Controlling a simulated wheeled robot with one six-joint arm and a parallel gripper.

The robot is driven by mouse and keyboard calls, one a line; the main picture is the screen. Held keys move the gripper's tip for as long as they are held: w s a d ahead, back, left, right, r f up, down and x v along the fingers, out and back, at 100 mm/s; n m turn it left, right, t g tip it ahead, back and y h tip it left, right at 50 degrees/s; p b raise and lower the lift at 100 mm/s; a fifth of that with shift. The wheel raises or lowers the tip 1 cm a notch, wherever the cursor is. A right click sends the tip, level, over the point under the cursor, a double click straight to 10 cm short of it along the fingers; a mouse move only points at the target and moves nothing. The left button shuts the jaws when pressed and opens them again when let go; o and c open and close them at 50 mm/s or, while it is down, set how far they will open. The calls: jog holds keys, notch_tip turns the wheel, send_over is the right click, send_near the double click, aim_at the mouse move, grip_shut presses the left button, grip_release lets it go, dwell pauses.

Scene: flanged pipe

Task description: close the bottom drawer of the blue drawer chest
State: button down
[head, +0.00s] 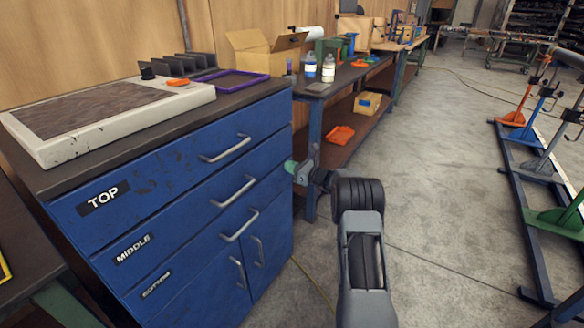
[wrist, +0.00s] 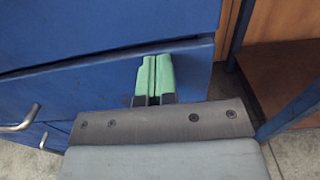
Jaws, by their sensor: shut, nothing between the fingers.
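The blue drawer chest (head: 190,215) stands at the left in the head view, its drawers labelled TOP, MIDDLE and BOTTOM. The bottom drawer (head: 190,262) is the lowest labelled front, with a silver bar handle. Its front looks close to flush with the others; I cannot tell whether a small gap remains. My gripper (head: 291,167) is at the chest's right front edge, its green fingertips shut together and empty. In the wrist view, the fingertips (wrist: 153,78) overlap a blue drawer front (wrist: 100,95), at its right end. Whether they touch it is unclear.
Two cupboard-door handles (head: 240,272) show below the drawers. A workbench (head: 345,85) with a lower shelf stands behind. A stand rail (head: 535,220) is at right; open floor lies between.

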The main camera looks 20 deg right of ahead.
jog(key=shift+w+a+r, duration=0.15)
jog(key=shift+r, duration=0.2)
jog(key=p+v, duration=0.2)
jog(key=v, duration=1.2)
jog(key=s+a+r+n+g+h+p, duration=0.1)
jog(key=s+a+r+n+g+p, duration=0.5)
jog(key=a+r, duration=0.3)
jog(key=s+a+r+n+g+p, duration=0.4)
jog(key=s+a+r+n+p, duration=0.3)
jog(key=a+r, duration=0.3)
jog(key=s+r+n+h+p, duration=0.5)
jog(key=s+r+n+p, duration=0.1)
jog(key=s, duration=0.3)
jog(key=s+a+r+n+h+p, duration=0.1)
jog(key=s+r+n+h+p, duration=0.3)
jog(key=s+n, duration=0.5)
jog(key=shift+s+r+g+h+p, duration=0.2)
jog(key=shift+r+g+h+p, duration=0.15)
jog(key=shift+r+p, duration=1.2)
jog(key=shift+r, duration=0.1)
